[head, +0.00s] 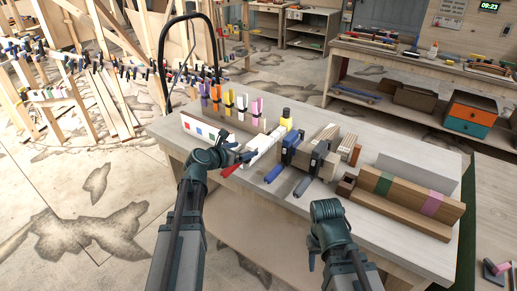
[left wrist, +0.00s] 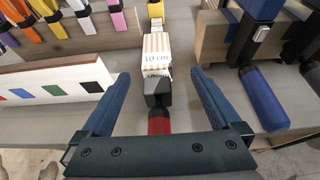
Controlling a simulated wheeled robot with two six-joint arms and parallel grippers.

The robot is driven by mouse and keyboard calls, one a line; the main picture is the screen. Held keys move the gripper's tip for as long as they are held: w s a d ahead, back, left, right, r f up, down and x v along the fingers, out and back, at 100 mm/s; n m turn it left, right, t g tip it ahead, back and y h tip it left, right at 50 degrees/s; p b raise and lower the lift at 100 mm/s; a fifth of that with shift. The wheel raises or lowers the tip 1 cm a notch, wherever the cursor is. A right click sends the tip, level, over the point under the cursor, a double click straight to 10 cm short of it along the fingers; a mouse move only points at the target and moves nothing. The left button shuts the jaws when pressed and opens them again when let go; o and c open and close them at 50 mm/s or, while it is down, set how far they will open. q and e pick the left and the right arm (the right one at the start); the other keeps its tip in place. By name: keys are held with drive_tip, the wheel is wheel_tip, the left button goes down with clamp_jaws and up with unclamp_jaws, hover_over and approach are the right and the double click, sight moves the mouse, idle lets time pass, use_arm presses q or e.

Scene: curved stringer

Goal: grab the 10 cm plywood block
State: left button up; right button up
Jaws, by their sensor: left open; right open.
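The 10 cm plywood block (left wrist: 156,50) has a striped face and a white label reading "10 cm". It lies ahead between the fingers of my left gripper (left wrist: 158,88) in the left wrist view. The fingers are open, with a gap on both sides.
Blue-handled clamps (head: 300,158) on wood pieces stand to the right of the block. A white board with coloured squares (head: 206,130) and upright coloured clamps (head: 229,104) stand to the left. Long wooden beams (head: 400,203) lie at right.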

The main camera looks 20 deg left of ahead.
sight(257, 142)
use_arm(q)
drive_tip(key=shift+b+x, duration=0.3)
drive_tip(key=shift+x, duration=1.25)
drive_tip(key=shift+w, duration=0.15)
drive_tip(key=x, duration=0.1)
drive_tip(key=b+x, duration=0.1)
drive_tip(key=x, duration=0.3)
drive_tip(key=shift+w+a+r, duration=0.15)
drive_tip(key=shift+w+r, duration=0.1)
drive_tip(key=shift+r, duration=0.05)
drive_tip(key=shift+s, duration=0.1)
drive_tip(key=c, duration=1.5)
drive_tip(key=shift+r, duration=0.15)
wheel_tip(257, 142, up, 10)
drive_tip(key=p, duration=0.9)
drive_tip(key=shift+p, duration=0.4)
